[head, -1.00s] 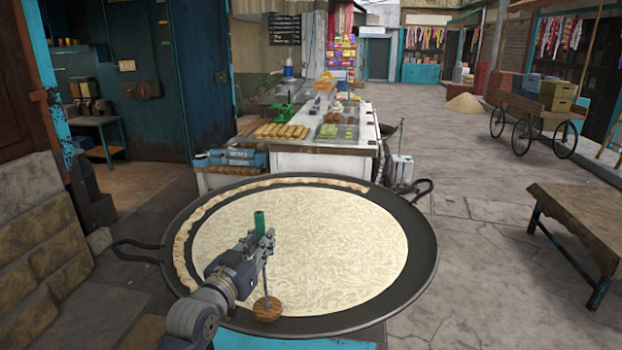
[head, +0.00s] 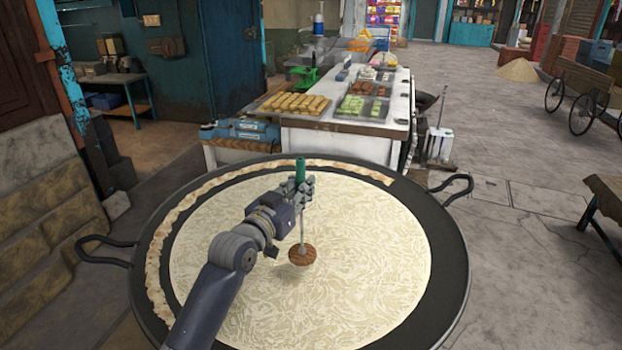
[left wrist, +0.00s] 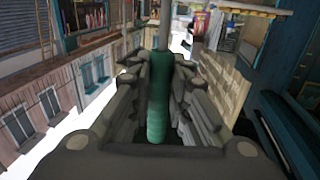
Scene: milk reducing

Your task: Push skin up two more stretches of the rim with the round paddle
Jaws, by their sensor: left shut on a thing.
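A wide dark pan (head: 450,255) holds pale milk (head: 370,230) with a wrinkled skin over its surface. A creamy band of skin (head: 160,235) clings to the rim along the left and far sides. My left gripper (head: 302,190) is shut on the green handle of the round paddle. The handle (left wrist: 158,95) also shows between the fingers in the left wrist view. The paddle's brown wooden disc (head: 302,255) hangs at the end of a thin rod over the middle of the milk. I cannot tell whether it touches the surface. My right gripper is not in view.
The pan has loop handles at left (head: 100,250) and right (head: 460,185). A white sweets counter (head: 340,143) with trays stands just behind it. A wooden bench (head: 608,200) is at the right edge. Paved ground between bench and pan is open.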

